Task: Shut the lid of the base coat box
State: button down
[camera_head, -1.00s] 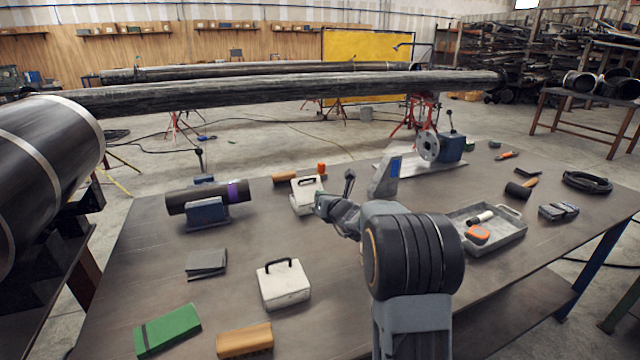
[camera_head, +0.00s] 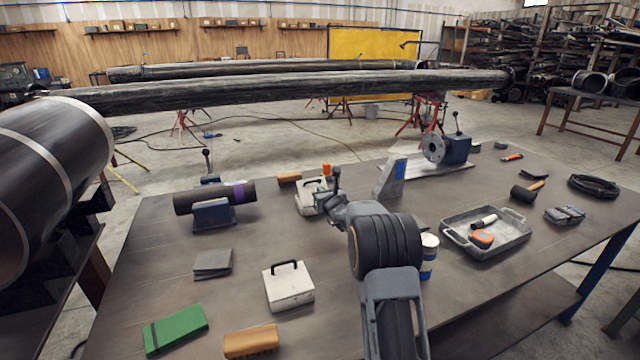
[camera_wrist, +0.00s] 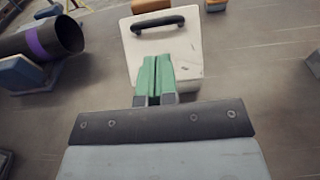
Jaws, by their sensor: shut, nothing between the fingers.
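A white box with a black handle (camera_head: 305,203) stands mid-table, partly hidden behind my gripper (camera_head: 326,203). In the wrist view its pale lid (camera_wrist: 186,48) fills the top centre, with the black handle (camera_wrist: 158,22) at the far end. My gripper's green fingers (camera_wrist: 156,60) are shut together with nothing between them. They overlap the near part of the lid in the picture; I cannot tell whether they touch it. The lid's exact angle is unclear. A second white box with a black handle (camera_head: 289,290) sits nearer, its lid flat; which is the base coat box does not show.
A dark pipe piece with a purple band (camera_head: 238,192) rests on a blue support to the left. A grey bracket (camera_head: 390,180) stands right of the far box. A white and blue can (camera_head: 428,262) and a grey tray (camera_head: 512,241) are further right.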

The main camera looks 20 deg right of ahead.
aim_at(316, 184)
jog(key=shift+w+r+p, duration=0.2)
jog(key=shift+w+p, duration=0.2)
jog(key=shift+w, duration=0.7)
jog(key=shift+w+r+p, duration=0.15)
jog(key=shift+w+p, duration=0.2)
jog(key=shift+w, duration=0.7)
jog(key=shift+d, duration=0.35)
jog(key=shift+a+r+p, duration=0.2)
jog(key=shift+a+p, duration=0.25)
jog(key=shift+p, duration=0.1)
jog(key=shift+w+a+p, duration=0.1)
jog(key=shift+w+p, duration=0.05)
jog(key=shift+p, duration=0.35)
jog(key=shift+d+g+p, duration=0.2)
jog(key=shift+g+p, duration=0.1)
jog(key=shift+p, duration=0.05)
jog(key=shift+w+a, duration=0.1)
